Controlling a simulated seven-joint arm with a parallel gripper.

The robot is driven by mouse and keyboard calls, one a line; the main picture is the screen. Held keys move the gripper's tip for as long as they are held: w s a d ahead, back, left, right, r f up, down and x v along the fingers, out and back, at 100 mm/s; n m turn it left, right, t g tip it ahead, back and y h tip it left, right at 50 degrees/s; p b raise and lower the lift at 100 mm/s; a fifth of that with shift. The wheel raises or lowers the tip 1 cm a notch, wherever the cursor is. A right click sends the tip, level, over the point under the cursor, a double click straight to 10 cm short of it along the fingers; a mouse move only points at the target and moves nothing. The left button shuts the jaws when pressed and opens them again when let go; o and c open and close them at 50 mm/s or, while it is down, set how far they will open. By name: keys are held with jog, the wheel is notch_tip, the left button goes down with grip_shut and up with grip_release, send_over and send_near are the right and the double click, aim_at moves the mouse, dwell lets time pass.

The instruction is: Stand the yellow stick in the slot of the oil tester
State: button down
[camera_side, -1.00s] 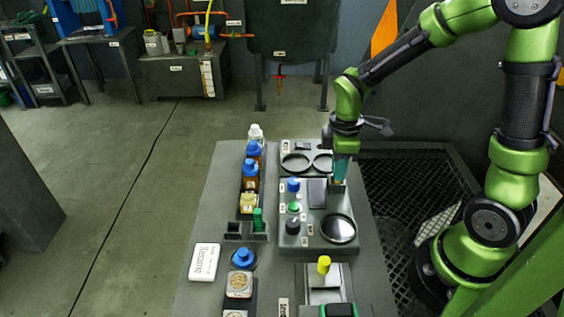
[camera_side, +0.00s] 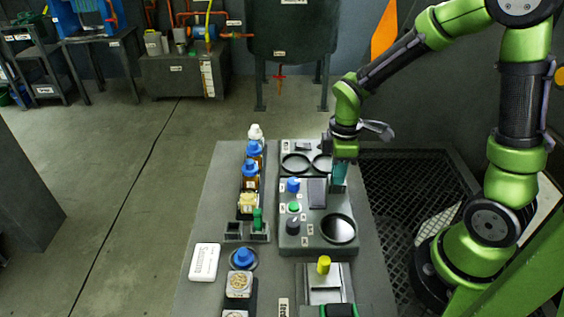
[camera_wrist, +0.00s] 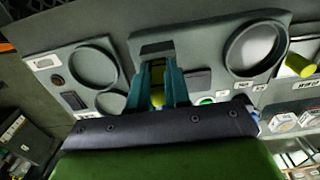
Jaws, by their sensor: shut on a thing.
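My gripper (camera_side: 339,184) is over the far right part of the grey oil tester (camera_side: 318,254), its teal fingers pointing down. In the wrist view the gripper (camera_wrist: 160,72) is shut on the yellow stick (camera_wrist: 157,97), which shows between the fingers. The stick's lower end is hidden by the fingers. A dark slot (camera_wrist: 157,48) lies in the tester's panel just beyond the fingertips. I cannot tell whether the stick's end is inside it. The tester also has a round black dish (camera_side: 338,229), a blue knob (camera_side: 293,184) and a green button (camera_side: 293,207).
Blue-capped bottles (camera_side: 250,174), a green piece (camera_side: 257,219) and a white labelled box (camera_side: 204,262) stand to the left.

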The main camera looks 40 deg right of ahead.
jog(key=shift+f, duration=0.3)
